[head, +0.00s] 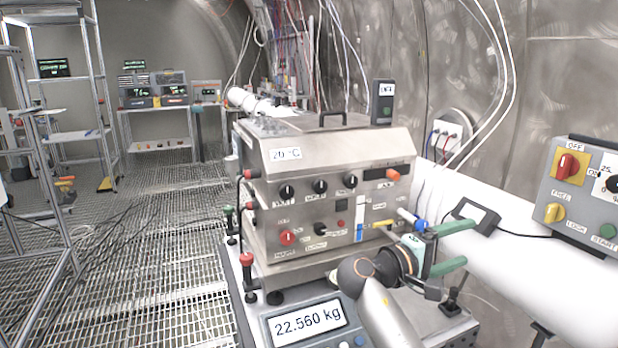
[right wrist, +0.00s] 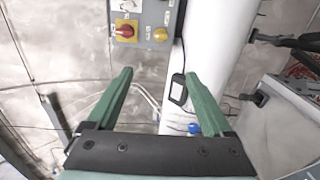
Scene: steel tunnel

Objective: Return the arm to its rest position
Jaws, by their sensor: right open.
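My right gripper (head: 452,248) has green fingers and shows at the lower right of the head view, in front of the white pipe and beside the right end of the steel instrument box. In the right wrist view its two fingers (right wrist: 160,95) stand wide apart with nothing between them but background. My right arm comes up from the bottom of the head view and partly hides the box's lower right corner. My left gripper is in neither view.
The steel instrument box (head: 330,170) with knobs stands on a bench with a scale display (head: 307,321) reading 22.560 kg. A white pipe (head: 570,275) runs behind the gripper. A grey control box (head: 588,195) is at right. Grating floor (head: 150,240) at left is clear between shelves.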

